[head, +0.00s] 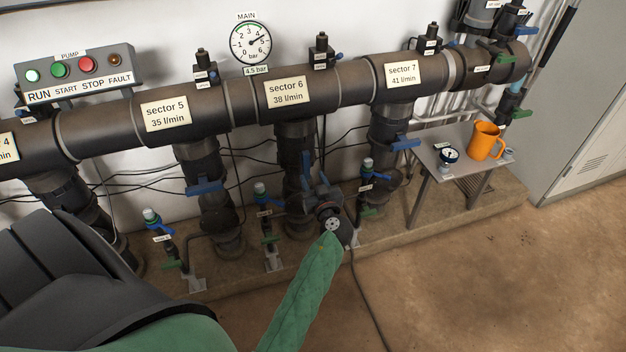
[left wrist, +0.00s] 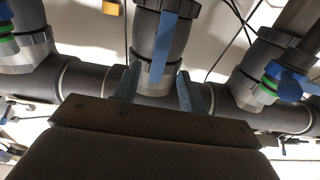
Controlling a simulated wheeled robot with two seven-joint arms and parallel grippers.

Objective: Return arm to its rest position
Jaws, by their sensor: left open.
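My left arm, in a green sleeve, reaches up to the sector 6 branch in the head view. My left gripper (head: 315,172) is in front of that branch, below the sector 6 label (head: 287,92). In the left wrist view its two blue-grey fingers (left wrist: 158,75) stand apart. The blue valve handle (left wrist: 165,45) of the branch shows beyond and between them, lying along the pipe. Nothing is clearly held. Whether a finger touches the handle cannot be told. My right gripper is not in view.
The dark manifold pipe (head: 238,108) runs along the wall. Crosswise blue handles show on the sector 5 (head: 204,187) and sector 7 (head: 402,144) branches. Small taps stand between branches. A small table (head: 447,159) bears an orange mug (head: 485,141) and a gauge (head: 449,155). The floor right is clear.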

